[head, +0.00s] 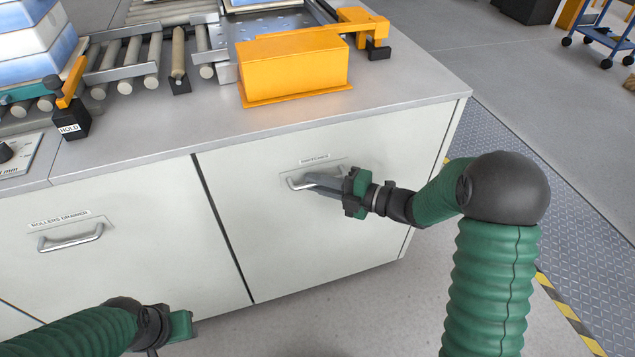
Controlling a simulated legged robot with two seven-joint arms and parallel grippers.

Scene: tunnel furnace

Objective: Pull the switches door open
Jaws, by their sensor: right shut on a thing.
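The switches door (245,198) is the pale grey front panel on the right half of the cabinet, with a "SWITCHES" label above a metal bar handle (296,184). The door looks flush with the cabinet front. My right gripper (318,183) is shut on the handle, coming from the right; its fingers hide the handle's right part. My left gripper (185,325) is low at the lower left, in front of the cabinet and away from the handles; its fingertips do not show clearly.
To the left is the rollers drawer (110,262) with its own handle (70,238). On the worktop stand an orange box (293,68), conveyor rollers (150,60) and a black HOLD lever block (73,122). Floor right of the cabinet is open, with a blue cart (605,40) farther back.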

